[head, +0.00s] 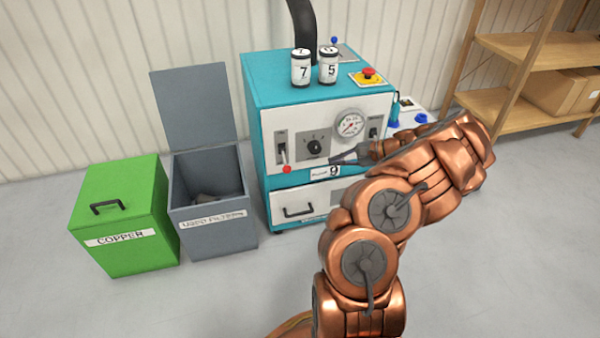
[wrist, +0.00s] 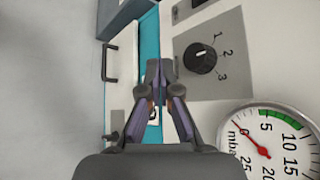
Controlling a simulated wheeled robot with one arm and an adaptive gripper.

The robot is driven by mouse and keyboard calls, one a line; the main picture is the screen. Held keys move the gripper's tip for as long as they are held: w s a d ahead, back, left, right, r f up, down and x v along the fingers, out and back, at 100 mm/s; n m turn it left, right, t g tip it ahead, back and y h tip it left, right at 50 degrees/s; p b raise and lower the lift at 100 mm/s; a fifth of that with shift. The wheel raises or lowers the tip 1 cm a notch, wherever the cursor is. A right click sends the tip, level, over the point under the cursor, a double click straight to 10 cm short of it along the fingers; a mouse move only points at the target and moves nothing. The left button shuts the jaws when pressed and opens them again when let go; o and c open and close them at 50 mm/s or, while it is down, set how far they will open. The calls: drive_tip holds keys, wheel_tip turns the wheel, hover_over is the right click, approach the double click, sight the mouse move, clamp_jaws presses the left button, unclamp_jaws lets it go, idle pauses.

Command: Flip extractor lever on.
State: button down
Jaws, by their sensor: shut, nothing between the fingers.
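The teal machine (head: 260,92) has a pale front panel with two lever switches. The left lever (head: 283,153) sits on a grey plate and hangs down. A red round spot (head: 287,169) shows at its lower end. A second lever switch (head: 374,130) is right of the gauge; its position is too small to tell. I cannot read which one is labelled extractor. My gripper (head: 333,161) is shut and empty in front of the panel, below the dial and right of the left lever, apart from it. In the wrist view, the closed fingertips (wrist: 158,70) point at the panel's lower edge.
A rotary dial (wrist: 201,56) and a pressure gauge (head: 350,124) are on the panel. A drawer handle (head: 297,211) is below. Two jars (head: 301,67) and a red emergency button (head: 369,74) are on top. An open grey bin (head: 245,190) and green copper bin (head: 120,258) stand left.

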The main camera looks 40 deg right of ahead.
sight(285, 160)
drive_tip(key=w+a+f+b, duration=0.2)
drive_tip(key=w+a+b, duration=0.3)
drive_tip(key=w+a, duration=0.2)
drive_tip(key=shift+a+f, duration=0.4)
drive_tip(key=shift+a, duration=0.55)
